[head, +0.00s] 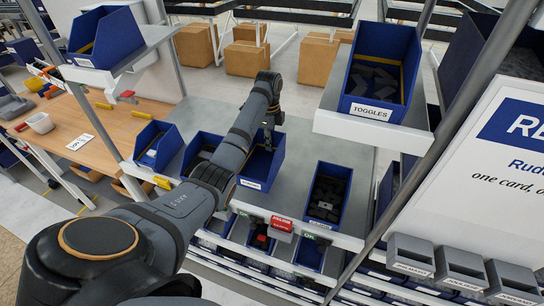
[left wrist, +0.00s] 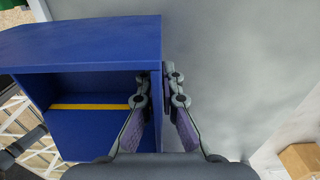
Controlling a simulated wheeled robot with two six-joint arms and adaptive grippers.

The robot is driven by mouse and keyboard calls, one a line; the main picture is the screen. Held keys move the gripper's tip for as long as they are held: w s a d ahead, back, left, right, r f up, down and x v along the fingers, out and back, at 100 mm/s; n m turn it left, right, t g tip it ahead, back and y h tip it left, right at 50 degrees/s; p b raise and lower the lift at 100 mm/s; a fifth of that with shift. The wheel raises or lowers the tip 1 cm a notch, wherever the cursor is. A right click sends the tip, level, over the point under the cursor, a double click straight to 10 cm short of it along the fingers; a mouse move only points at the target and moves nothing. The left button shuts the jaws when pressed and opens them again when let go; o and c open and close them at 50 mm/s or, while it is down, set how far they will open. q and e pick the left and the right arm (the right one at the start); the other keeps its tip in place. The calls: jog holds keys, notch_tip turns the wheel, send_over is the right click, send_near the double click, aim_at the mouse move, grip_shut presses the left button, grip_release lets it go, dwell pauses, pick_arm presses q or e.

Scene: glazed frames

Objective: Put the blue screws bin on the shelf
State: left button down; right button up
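A blue bin (head: 254,172) with a small white front label, too small to read, is in the middle of the head view. My left arm reaches over to it, and my left gripper (head: 268,130) is at its far side. In the left wrist view the blue bin (left wrist: 75,48) fills the left, with a yellow strip inside. The left gripper (left wrist: 168,85) has one finger inside and one outside its side wall, close together on the wall. The bin's underside is hidden. My right gripper is not in view.
Other blue bins stand around: one labelled TOGGLES (head: 378,75) on a raised shelf (head: 370,128), a filled one (head: 326,195) to the right, one (head: 158,146) to the left, and one (head: 105,38) at upper left. A diagonal grey post (head: 440,130) stands at right.

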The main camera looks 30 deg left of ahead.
aim_at(272, 153)
pick_arm(q)
jog(key=f, duration=0.2)
jog(key=f+p, duration=0.1)
jog(key=shift+w+d+f, duration=0.25)
jog(key=shift+d, duration=0.15)
jog(key=shift+f, duration=0.2)
jog(key=shift+a, duration=0.1)
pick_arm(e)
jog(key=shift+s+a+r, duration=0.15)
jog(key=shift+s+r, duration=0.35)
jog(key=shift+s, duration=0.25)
pick_arm(q)
jog(key=shift+f, duration=0.3)
jog(key=c, duration=2)
grip_release()
jog(key=shift+f, duration=0.15)
jog(key=o, duration=0.5)
